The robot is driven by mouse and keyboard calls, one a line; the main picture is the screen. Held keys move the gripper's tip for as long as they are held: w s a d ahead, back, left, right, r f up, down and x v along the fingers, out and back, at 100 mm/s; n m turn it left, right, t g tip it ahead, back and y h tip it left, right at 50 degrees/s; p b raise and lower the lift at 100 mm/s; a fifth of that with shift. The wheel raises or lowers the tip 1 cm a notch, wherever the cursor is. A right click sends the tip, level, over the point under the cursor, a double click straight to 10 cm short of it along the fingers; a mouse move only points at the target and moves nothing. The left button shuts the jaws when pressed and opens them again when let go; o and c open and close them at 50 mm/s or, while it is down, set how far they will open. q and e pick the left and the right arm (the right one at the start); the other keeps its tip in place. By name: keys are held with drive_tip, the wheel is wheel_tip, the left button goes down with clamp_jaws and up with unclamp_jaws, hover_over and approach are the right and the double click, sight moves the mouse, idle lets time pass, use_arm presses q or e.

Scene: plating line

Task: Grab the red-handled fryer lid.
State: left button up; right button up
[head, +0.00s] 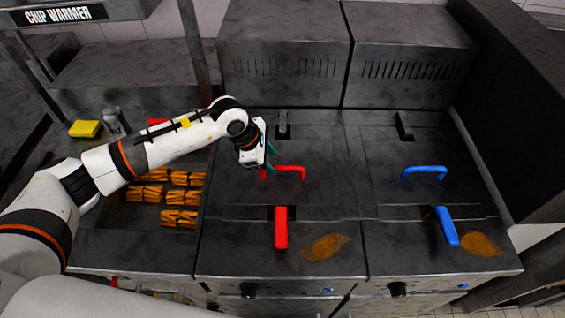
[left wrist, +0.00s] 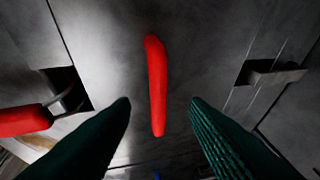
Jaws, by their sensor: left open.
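The fryer lid (head: 325,185) is a dark grey metal plate on the left fryer, lying flat. Its red handle (head: 292,169) is a bar raised above it. My left gripper (head: 268,158) is open and empty at the left end of this handle. In the left wrist view the red handle (left wrist: 157,85) appears lengthwise in the gap between the two green fingertips (left wrist: 160,103), with clear space on both sides. I cannot tell how far the fingers are above the lid. My right gripper is not in view.
A red basket handle (head: 281,228) sticks out in front of the lid. To the right are a blue lid handle (head: 424,172) and a blue basket handle (head: 446,227). Fried food (head: 180,197) lies in a bay at left. Tall grey housings (head: 283,55) stand behind.

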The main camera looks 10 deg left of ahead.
sight(279, 166)
use_arm(q)
drive_tip(key=shift+w+d+f, duration=0.1)
drive_tip(key=shift+w+f, duration=0.05)
drive_tip(key=shift+f, duration=0.2)
drive_tip(key=p+x, duration=0.1)
drive_tip(key=x, duration=0.1)
drive_tip(key=p+x, duration=0.1)
drive_tip(key=x, duration=0.1)
drive_tip(key=shift+d+f+p, duration=0.3)
drive_tip(key=shift+d+p, duration=0.05)
drive_tip(key=shift+p, duration=0.05)
drive_tip(key=shift+w+d+f, duration=0.1)
drive_tip(key=shift+f, duration=0.25)
clamp_jaws()
drive_tip(key=shift+w+r, duration=0.1)
drive_tip(key=shift+r, duration=0.1)
